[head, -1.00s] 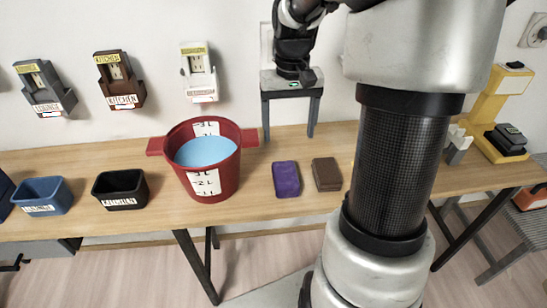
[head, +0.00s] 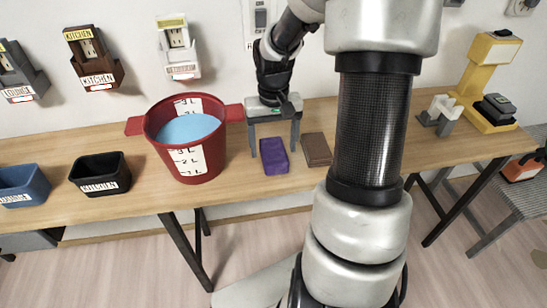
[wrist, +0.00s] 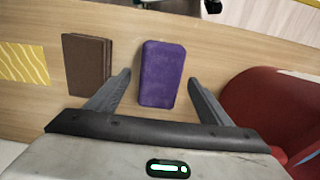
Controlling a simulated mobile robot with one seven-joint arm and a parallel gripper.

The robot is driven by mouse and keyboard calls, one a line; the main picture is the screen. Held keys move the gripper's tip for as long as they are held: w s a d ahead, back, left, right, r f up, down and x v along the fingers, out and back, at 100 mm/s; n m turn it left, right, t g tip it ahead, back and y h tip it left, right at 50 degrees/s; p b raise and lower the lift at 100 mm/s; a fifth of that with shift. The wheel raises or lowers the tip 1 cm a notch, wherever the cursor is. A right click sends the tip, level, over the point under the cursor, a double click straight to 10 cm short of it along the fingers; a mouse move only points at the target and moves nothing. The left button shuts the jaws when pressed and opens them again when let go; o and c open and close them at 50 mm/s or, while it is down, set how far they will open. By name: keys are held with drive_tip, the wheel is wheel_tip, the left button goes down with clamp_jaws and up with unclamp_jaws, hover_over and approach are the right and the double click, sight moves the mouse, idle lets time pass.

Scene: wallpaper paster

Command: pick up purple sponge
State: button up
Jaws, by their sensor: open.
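The purple sponge (head: 275,160) lies flat on the wooden table, between the red bucket and a brown block. My gripper (head: 275,146) points down over the sponge, with its two fingers spread and nothing held. In the wrist view the purple sponge (wrist: 161,74) shows between and beyond the open fingertips of my gripper (wrist: 161,78). The fingers stand to either side of its near part. I cannot tell how high the fingertips are above the table.
The red bucket (head: 160,147) with blue liquid stands close on the left. The brown block (head: 317,149) lies close on the right. Black (head: 100,174) and blue (head: 22,186) bins stand further left. A yellow machine (head: 485,85) stands at the right end of the table (head: 230,197).

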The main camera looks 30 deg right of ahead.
sight(273, 150)
wheel_tip(273, 150, down, 2)
drive_tip(key=shift+f, duration=0.25)
drive_tip(key=c, duration=1.1)
drive_tip(key=shift+r, duration=0.1)
wheel_tip(273, 150, up, 18)
drive_tip(key=p, duration=0.4)
drive_tip(key=o, duration=0.4)
drive_tip(key=shift+c, duration=0.2)
drive_tip(key=c, duration=0.4)
